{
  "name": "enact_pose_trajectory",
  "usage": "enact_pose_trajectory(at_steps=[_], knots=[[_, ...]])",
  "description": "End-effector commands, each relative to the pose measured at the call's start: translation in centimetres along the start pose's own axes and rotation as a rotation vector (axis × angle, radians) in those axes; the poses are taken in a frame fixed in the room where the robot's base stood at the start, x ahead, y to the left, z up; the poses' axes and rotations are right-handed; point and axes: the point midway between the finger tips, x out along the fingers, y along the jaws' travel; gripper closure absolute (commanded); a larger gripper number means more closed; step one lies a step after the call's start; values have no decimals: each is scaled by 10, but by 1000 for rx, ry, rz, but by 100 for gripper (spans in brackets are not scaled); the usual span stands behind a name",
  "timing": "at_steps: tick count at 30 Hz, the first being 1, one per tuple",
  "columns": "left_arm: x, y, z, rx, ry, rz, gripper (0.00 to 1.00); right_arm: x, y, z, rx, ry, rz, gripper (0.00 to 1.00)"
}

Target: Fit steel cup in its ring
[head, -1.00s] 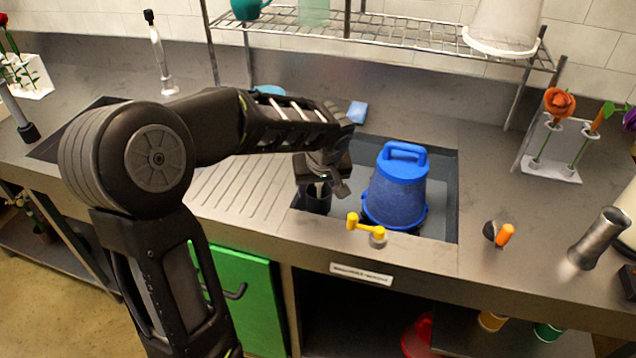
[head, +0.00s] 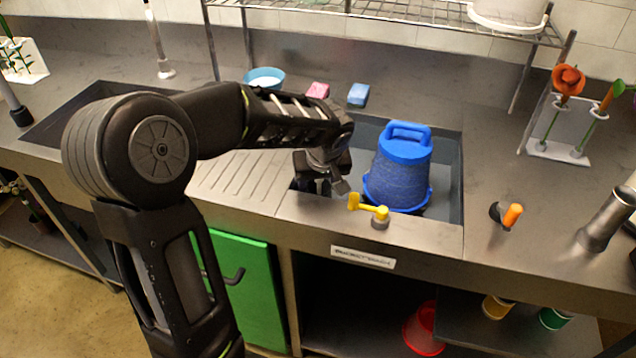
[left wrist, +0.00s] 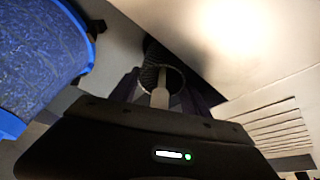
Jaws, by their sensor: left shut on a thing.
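My left gripper (head: 322,184) reaches down into the left side of the sink, left of the blue bucket (head: 402,170). In the left wrist view it is shut on the wall of a dark cup (left wrist: 176,74), with one pale finger inside the round mouth. I take this cup for the steel cup; it looks dark in the shade. In the head view the gripper and the sink's shadow mostly hide it. I cannot make out the ring, nor whether the cup touches one. My right gripper is not in view.
The blue bucket stands close to the right of my gripper. A yellow tap (head: 372,208) sits on the front edge of the sink (head: 452,190). A ribbed drainboard (head: 235,182) lies left. Pink (head: 318,90) and blue sponges (head: 358,94) lie behind. A steel cylinder (head: 606,222) leans at right.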

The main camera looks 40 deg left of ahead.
Motion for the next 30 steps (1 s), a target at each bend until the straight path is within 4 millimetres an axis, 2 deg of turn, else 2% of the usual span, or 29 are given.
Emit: enact_pose_trajectory(at_steps=[30], knots=[[-1, 0, 0, 0, 1, 0, 88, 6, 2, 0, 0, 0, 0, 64]])
